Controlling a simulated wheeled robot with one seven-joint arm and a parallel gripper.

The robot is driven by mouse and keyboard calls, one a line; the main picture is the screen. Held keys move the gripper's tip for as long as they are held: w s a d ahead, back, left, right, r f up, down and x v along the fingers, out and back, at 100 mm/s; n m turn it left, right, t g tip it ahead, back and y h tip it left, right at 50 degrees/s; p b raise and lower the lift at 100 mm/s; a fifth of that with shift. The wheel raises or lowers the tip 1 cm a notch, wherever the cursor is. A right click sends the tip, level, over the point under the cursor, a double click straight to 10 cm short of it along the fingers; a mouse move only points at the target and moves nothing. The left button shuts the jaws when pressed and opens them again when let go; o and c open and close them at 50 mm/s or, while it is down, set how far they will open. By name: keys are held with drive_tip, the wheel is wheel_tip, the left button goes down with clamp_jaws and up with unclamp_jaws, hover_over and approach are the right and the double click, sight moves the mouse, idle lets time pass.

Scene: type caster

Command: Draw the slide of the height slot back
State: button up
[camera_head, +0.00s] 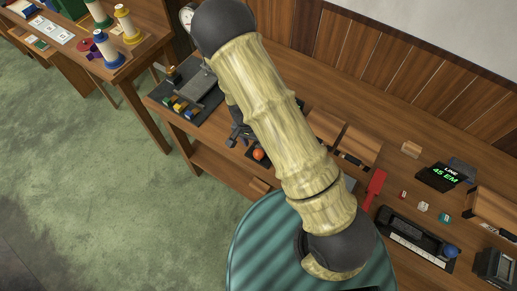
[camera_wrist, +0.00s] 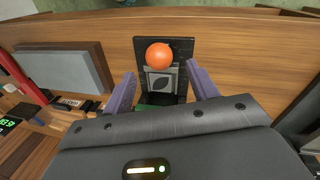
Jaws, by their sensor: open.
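In the wrist view a dark upright-looking fixture (camera_wrist: 187,48) carries an orange ball knob (camera_wrist: 160,55). Below the knob is a grey plate with a dark leaf-shaped mark (camera_wrist: 161,82); I cannot tell for certain whether it is the slide of the height slot. My gripper (camera_wrist: 164,82) is open, its two purple fingers on either side of the plate, with the knob beyond the fingertips. I see no clear contact. In the head view the orange knob (camera_head: 258,154) shows beside my arm, and the dark gripper (camera_head: 240,134) is partly hidden by the arm.
The wooden bench (camera_head: 385,135) holds a red tool (camera_head: 375,186), a black keyboard-like device (camera_head: 415,240) with a blue knob, small cubes, and a display reading "LINE 45 EM" (camera_head: 444,176). A dark tray (camera_head: 187,100) with coloured pieces lies at the left end. Green floor is open at left.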

sight(258, 151)
drive_tip(key=shift+s+d+f+p, duration=0.1)
drive_tip(key=shift+d+f+p, duration=0.1)
drive_tip(key=shift+f, duration=0.7)
drive_tip(key=shift+s+d+f+p, duration=0.1)
drive_tip(key=shift+s+f+p, duration=0.1)
drive_tip(key=shift+f, duration=0.65)
drive_tip(key=shift+s+d+f+p, duration=0.1)
drive_tip(key=shift+d+f+p, duration=0.1)
drive_tip(key=shift+f, duration=0.7)
